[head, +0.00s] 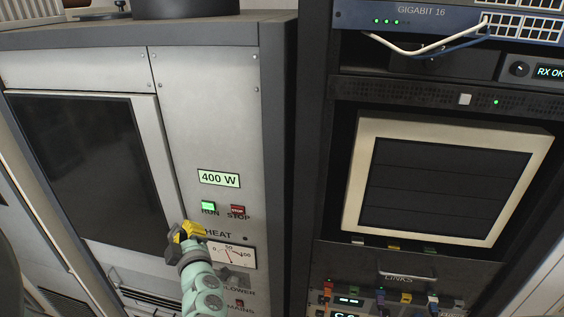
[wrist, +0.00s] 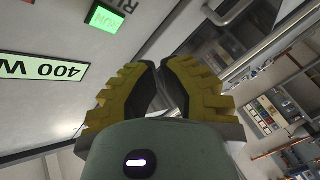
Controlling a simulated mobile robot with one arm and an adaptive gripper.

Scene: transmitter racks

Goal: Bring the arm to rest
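My gripper (head: 188,230) has yellow fingers and is at the end of my pale green arm. In the head view it is in front of the grey cabinet (head: 205,110), just below and left of the lit green RUN button (head: 208,207). In the wrist view my gripper (wrist: 159,66) has its two fingertips close together and nothing shows held between them. The RUN button (wrist: 104,17) and the 400 W display (wrist: 42,69) also show there, tilted. I cannot tell whether the gripper touches the cabinet.
The red STOP button (head: 238,211) and a dial meter (head: 232,254) are right of my gripper. A dark rack with a cream-framed panel (head: 546,150) stands at the right. Below it are coloured cable plugs (head: 405,297). A dark window (head: 90,160) is at the left.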

